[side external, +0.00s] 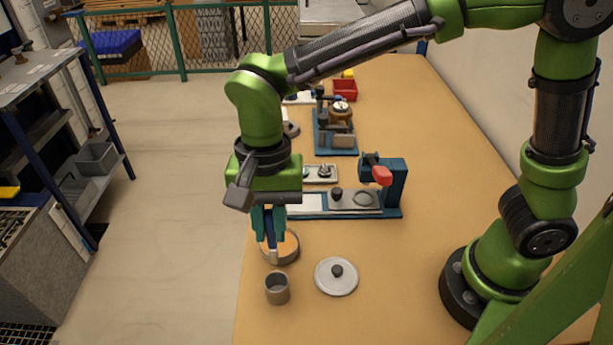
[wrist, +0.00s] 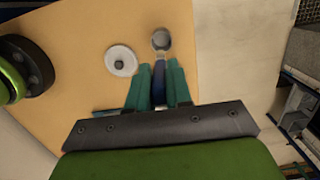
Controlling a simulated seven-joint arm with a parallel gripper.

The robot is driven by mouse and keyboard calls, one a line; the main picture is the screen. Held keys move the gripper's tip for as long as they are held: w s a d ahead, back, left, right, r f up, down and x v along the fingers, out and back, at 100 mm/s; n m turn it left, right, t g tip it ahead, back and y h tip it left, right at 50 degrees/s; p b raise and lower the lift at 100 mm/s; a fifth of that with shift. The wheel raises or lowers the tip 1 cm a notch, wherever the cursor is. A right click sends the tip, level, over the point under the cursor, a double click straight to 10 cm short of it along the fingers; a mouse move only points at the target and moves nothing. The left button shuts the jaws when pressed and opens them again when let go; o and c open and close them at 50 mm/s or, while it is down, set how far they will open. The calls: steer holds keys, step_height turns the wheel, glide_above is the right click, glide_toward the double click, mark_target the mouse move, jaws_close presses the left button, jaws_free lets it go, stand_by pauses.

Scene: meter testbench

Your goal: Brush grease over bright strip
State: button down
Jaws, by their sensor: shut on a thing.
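My gripper (side external: 268,236) is shut on a blue-handled brush (side external: 272,248), which points down. It also shows in the wrist view (wrist: 158,66), with the blue handle (wrist: 158,88) between its teal fingers. The brush's lower end is at a round, shallow pot with orange-tan contents (side external: 289,246); I cannot tell whether its bristles touch the contents. A pale, bright strip (side external: 303,203) lies on the left part of a blue bench fixture (side external: 390,211), just behind the gripper. The gripper partly covers the pot and the fixture's left end.
A grey cup (side external: 277,291) stands in front of the pot, near the table's left edge. A round lid with a black knob (side external: 336,278) lies to its right. A red-handled clamp (side external: 382,175) rises at the fixture's right end.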

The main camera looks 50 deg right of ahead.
steer(key=w+d+f, duration=0.1)
steer(key=w+d, duration=0.5)
steer(key=d, duration=0.1)
steer(key=shift+w+a+f, duration=0.15)
steer(key=shift+f, duration=1.35)
steer(key=shift+w+a+f, duration=0.1)
steer(key=shift+a+f, duration=0.05)
steer(key=shift+f, duration=1.3)
steer(key=shift+f, duration=0.6)
steer(key=shift+r, duration=0.1)
step_height(320, 180, up, 7)
stand_by(0.7)
